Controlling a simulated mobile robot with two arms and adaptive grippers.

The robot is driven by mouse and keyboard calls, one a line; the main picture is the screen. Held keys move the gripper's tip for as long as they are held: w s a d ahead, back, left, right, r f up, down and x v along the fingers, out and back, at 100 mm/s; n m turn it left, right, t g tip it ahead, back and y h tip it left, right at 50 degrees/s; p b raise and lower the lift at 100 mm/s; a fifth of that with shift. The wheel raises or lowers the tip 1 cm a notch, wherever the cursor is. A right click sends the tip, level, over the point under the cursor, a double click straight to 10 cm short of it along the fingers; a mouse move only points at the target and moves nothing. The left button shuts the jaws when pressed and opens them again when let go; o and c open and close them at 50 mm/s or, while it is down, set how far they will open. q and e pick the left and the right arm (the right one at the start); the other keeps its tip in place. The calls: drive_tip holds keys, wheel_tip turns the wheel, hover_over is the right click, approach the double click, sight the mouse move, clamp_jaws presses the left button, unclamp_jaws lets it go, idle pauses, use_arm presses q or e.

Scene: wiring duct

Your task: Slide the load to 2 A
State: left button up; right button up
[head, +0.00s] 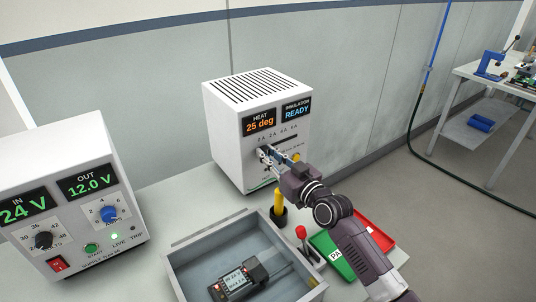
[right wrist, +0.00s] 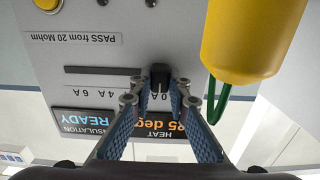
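The white load box (head: 225,125) stands at the back of the bench; its displays read HEAT 25 deg and INSULATION READY. Its front has a scale marked 0 A, 2 A, 4 A, 6 A. In the right wrist view the panel is upside down. The black load knob (right wrist: 160,74) sits at the 0 A end of its dark slot (right wrist: 100,71). My right gripper (right wrist: 160,84) is open, with one finger on each side of the knob and small gaps visible. In the head view my right gripper (head: 272,157) partly hides the slider. My left gripper is not in view.
A yellow cylinder (right wrist: 250,40) with a green loop is close beside the right fingers. A yellow-handled tool (head: 279,201) stands below the box. A grey tray (head: 190,262) holds a device (head: 238,280). The supply unit (head: 70,210) is left; green and red bins (head: 376,236) are right.

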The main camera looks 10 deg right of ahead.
sight(273, 144)
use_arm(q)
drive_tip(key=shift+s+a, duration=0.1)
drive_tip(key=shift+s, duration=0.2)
use_arm(e)
clamp_jaws()
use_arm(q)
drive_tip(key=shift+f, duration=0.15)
use_arm(e)
drive_tip(key=d+b, duration=0.1)
drive_tip(key=w+d+b, duration=0.1)
drive_tip(key=d+b, duration=0.1)
drive_tip(key=d, duration=0.1)
drive_tip(key=shift+w+b, duration=0.3)
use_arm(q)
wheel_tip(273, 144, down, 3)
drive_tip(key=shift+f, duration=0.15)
use_arm(e)
drive_tip(key=shift+a, duration=0.1)
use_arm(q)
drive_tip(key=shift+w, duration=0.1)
use_arm(e)
drive_tip(key=o, duration=0.7)
unclamp_jaws()
